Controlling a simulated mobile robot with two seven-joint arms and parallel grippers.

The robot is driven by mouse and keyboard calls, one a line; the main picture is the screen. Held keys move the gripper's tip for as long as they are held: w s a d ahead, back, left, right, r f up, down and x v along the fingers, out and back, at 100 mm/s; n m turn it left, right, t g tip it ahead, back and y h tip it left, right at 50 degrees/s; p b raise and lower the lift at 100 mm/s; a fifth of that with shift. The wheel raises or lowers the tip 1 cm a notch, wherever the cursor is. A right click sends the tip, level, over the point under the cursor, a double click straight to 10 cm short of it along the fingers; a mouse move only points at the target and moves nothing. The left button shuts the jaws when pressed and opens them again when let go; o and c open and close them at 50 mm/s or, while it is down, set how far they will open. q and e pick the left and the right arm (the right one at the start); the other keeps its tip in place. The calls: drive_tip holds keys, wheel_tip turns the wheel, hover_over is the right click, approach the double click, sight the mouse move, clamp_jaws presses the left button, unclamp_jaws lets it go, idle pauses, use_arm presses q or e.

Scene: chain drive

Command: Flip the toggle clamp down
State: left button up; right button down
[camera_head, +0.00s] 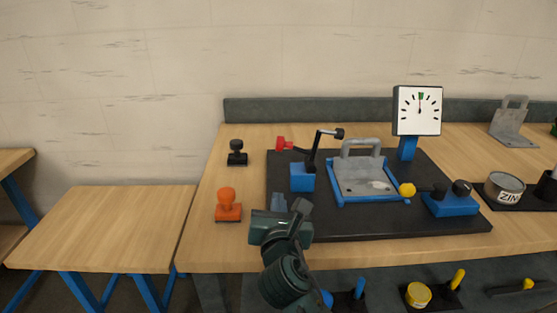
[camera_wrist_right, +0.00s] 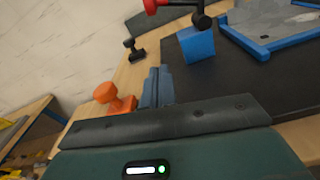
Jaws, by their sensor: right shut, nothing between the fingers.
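The toggle clamp has a blue block (camera_head: 302,178) at the left of the dark fixture board. My right gripper (camera_head: 279,202) is shut and empty, in front of and left of the block. Its closed fingers (camera_wrist_right: 153,88) appear apart from the clamp. My left gripper is not in view.
A grey plate with a handle (camera_head: 364,178) sits in a blue frame on the board (camera_head: 400,226). A dial (camera_head: 419,110) stands behind. Orange (camera_head: 228,206) and black (camera_head: 237,154) stamps stand left.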

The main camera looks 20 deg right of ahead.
drive_tip(key=shift+w, duration=0.25)
drive_tip(key=x, duration=0.9)
drive_tip(key=shift+w+d+b, duration=0.2)
drive_tip(key=shift+w+b, duration=0.05)
drive_tip(key=shift+b, duration=0.1)
drive_tip(key=r, duration=0.2)
drive_tip(key=r+p, duration=0.1)
drive_tip(key=shift+w+d+r, duration=0.1)
drive_tip(key=shift+w+d, duration=0.25)
drive_tip(key=shift+w, duration=0.05)
drive_tip(key=shift+d+r, duration=0.1)
drive_tip(key=shift+r, duration=0.1)
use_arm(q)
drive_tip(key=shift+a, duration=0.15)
use_arm(e)
drive_tip(key=shift+w, duration=0.1)
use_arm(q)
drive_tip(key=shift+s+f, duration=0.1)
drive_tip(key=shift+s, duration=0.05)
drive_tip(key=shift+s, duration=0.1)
use_arm(e)
drive_tip(key=shift+r, duration=0.1)
